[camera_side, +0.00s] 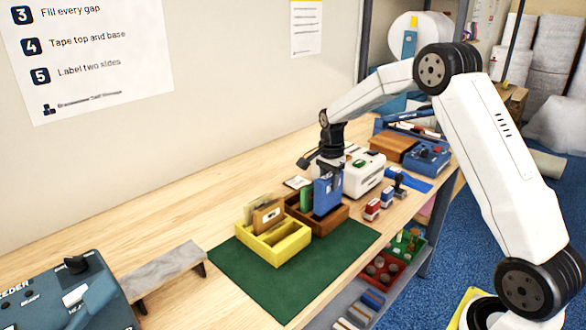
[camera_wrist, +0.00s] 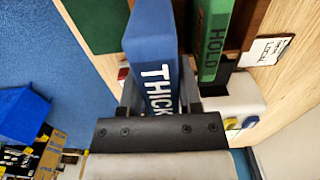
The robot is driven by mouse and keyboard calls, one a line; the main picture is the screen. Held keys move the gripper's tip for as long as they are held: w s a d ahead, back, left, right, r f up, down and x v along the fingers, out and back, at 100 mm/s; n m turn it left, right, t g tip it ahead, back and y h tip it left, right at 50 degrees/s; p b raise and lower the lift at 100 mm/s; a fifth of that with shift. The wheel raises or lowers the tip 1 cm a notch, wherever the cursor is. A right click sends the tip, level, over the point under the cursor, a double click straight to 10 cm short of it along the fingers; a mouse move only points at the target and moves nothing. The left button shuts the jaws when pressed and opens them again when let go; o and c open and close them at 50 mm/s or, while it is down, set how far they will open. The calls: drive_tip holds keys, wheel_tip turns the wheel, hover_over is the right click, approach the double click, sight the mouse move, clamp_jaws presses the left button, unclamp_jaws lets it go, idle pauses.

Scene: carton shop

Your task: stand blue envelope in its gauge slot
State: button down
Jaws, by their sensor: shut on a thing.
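The blue envelope (camera_side: 327,192), a thick block marked "THICK" in the wrist view (camera_wrist: 153,45), is upright. My gripper (camera_side: 329,168) is shut on its upper end; in the wrist view the two fingers (camera_wrist: 158,98) stand on either side of it. Its lower end is at the brown wooden slotted box (camera_side: 328,227); I cannot tell whether it is inside a slot or just in front of or above one. A green piece marked "HOLD" (camera_wrist: 212,45) stands beside it, apart from my fingers, and shows behind it in the side view (camera_side: 306,199).
A yellow divided box (camera_side: 279,252) with tan cards stands left of the brown box, on a green mat (camera_side: 300,286). A white machine (camera_side: 362,176) stands close behind my gripper. Stamps (camera_side: 372,210) lie to the right.

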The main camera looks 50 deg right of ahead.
wheel_tip(320, 180, up, 8)
drive_tip(key=shift+f, duration=0.2)
drive_tip(key=w+a, duration=0.2)
drive_tip(key=a, duration=1.3)
drive_tip(key=shift+s+a+f, duration=0.1)
drive_tip(key=shift+a+f, duration=0.1)
drive_tip(key=shift+f, duration=0.65)
drive_tip(key=shift+a+f, duration=0.15)
drive_tip(key=shift+f, duration=0.7)
drive_tip(key=shift+s+a+f, duration=0.1)
drive_tip(key=shift+a+f, duration=0.1)
drive_tip(key=shift+f, duration=0.65)
drive_tip(key=shift+f, duration=0.2)
drive_tip(key=shift+f, duration=0.8)
drive_tip(key=shift+f, duration=2.2)
drive_tip(key=shift+c, duration=1)
unclamp_jaws()
